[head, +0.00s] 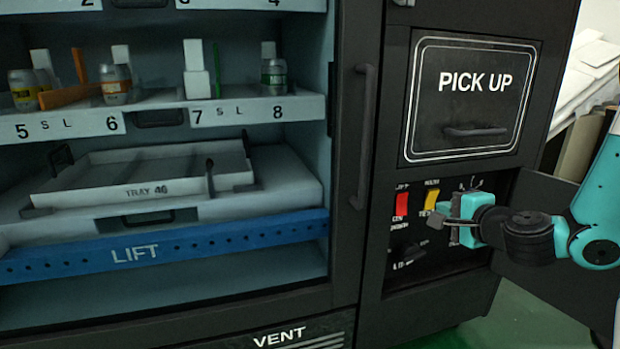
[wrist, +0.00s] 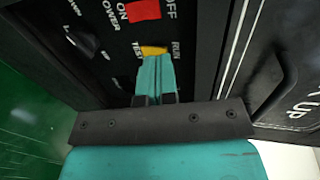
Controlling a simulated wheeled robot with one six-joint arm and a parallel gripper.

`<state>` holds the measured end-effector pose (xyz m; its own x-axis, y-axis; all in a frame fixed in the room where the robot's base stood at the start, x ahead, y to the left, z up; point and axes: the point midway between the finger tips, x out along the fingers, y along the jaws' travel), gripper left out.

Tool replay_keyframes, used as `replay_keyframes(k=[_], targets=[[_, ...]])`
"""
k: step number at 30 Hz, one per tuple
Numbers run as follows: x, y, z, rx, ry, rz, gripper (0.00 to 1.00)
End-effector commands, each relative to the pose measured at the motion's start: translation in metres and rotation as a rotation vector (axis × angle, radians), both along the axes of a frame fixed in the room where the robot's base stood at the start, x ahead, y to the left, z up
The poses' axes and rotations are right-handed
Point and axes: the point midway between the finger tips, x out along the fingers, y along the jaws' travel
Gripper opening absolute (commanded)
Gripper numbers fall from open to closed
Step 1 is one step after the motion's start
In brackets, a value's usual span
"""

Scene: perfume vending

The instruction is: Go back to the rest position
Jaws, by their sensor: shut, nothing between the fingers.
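My gripper (head: 437,221) is in front of the switch panel at the lower right of the machine in the head view. It is shut, with nothing visible between its fingers. In the wrist view the closed fingers (wrist: 155,78) point at a yellow switch (wrist: 154,50) marked TEST and RUN, and they partly cover it. Whether they touch it I cannot tell. The yellow switch also shows in the head view (head: 431,200). A red switch (head: 401,205) sits to its left, and it shows in the wrist view (wrist: 144,11) too.
An open panel door (head: 555,283) stands right of the panel, close to my arm. The pick-up hatch (head: 470,100) with its handle is above. A long door handle (head: 364,135) is to the left. The lift (head: 165,248) holds a tray (head: 140,190). Green floor shows below.

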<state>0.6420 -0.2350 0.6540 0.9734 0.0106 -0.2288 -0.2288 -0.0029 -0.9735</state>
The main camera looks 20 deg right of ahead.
Motion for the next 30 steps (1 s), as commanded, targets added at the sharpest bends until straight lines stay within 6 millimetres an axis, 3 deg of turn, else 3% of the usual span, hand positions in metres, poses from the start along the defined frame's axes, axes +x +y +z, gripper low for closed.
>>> replay_keyframes(k=[2, 5, 8, 9, 12, 15, 16, 21, 29, 30], targets=[[0.001, 0.005, 0.002, -0.009, 0.002, 0.019, 0.00], [0.004, 0.033, 0.009, -0.056, 0.013, 0.124, 0.00], [0.001, 0.091, 0.022, -0.163, 0.043, 0.347, 0.00], [-0.004, 0.121, 0.027, -0.223, 0.060, 0.464, 0.00], [-0.035, 0.195, 0.037, -0.410, 0.111, 0.792, 0.00], [-0.084, 0.250, 0.042, -0.609, 0.168, 1.106, 0.00], [-0.098, 0.260, 0.043, -0.664, 0.184, 1.183, 0.00], [-0.166, 0.287, 0.050, -0.910, 0.263, 1.505, 0.00], [-0.243, 0.282, 0.067, -1.190, 0.362, 1.810, 0.00], [-0.244, 0.281, 0.080, -1.191, 0.371, 1.816, 0.00]])
